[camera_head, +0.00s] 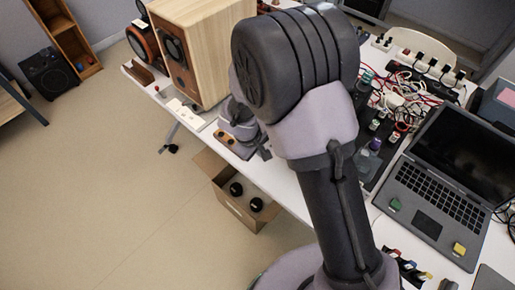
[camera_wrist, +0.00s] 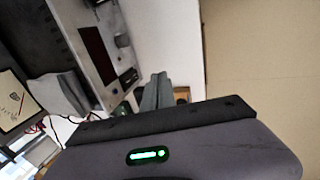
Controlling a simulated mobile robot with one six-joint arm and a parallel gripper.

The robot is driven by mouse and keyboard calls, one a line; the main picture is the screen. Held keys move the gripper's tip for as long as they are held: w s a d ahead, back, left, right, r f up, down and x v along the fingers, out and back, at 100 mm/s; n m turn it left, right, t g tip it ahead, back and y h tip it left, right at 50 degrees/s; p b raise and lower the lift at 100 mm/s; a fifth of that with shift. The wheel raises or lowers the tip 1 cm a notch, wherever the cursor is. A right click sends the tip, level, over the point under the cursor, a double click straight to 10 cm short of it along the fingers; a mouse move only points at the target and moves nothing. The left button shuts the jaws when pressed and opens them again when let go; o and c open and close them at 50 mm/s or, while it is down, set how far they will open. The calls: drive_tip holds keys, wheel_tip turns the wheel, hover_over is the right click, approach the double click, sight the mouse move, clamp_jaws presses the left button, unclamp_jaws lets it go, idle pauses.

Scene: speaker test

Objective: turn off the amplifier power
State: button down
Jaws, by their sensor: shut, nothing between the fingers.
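My gripper (camera_wrist: 157,80) shows as grey fingers beyond the dark wrist body in the wrist view. The fingers are together with nothing between them. In the head view my arm hides much of the middle of the table, and the gripper is partly hidden near the table's front edge. I cannot say for certain which thing is the amplifier. A small brown panel with dark knobs (camera_head: 226,137) lies at the front edge, close beside the gripper end. In the wrist view a grey surface with a dark red panel (camera_wrist: 97,52) lies beyond the fingers. No power switch is clear.
A wooden speaker (camera_head: 205,50) stands at the back left of the white table. Cables and plugs (camera_head: 400,100) crowd the right, near an open laptop (camera_head: 440,165). A cardboard box (camera_head: 233,207) with black round items is on the floor below the front edge.

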drive_tip(key=shift+b+x, duration=0.3)
drive_tip(key=shift+x, duration=0.95)
drive_tip(key=shift+w+d+r, duration=0.1)
drive_tip(key=shift+w+d, duration=0.45)
drive_tip(key=shift+w, duration=0.2)
drive_tip(key=shift+w+d+r, duration=0.1)
drive_tip(key=shift+w+d, duration=0.45)
drive_tip(key=shift+w, duration=0.2)
drive_tip(key=shift+f, duration=0.1)
drive_tip(key=shift+w+d+f+b, duration=0.2)
drive_tip(key=shift+f+b, duration=0.1)
drive_tip(key=shift+b, duration=0.15)
drive_tip(key=shift+r, duration=0.2)
drive_tip(key=shift+r+p, duration=0.15)
drive_tip(key=shift+p, duration=0.15)
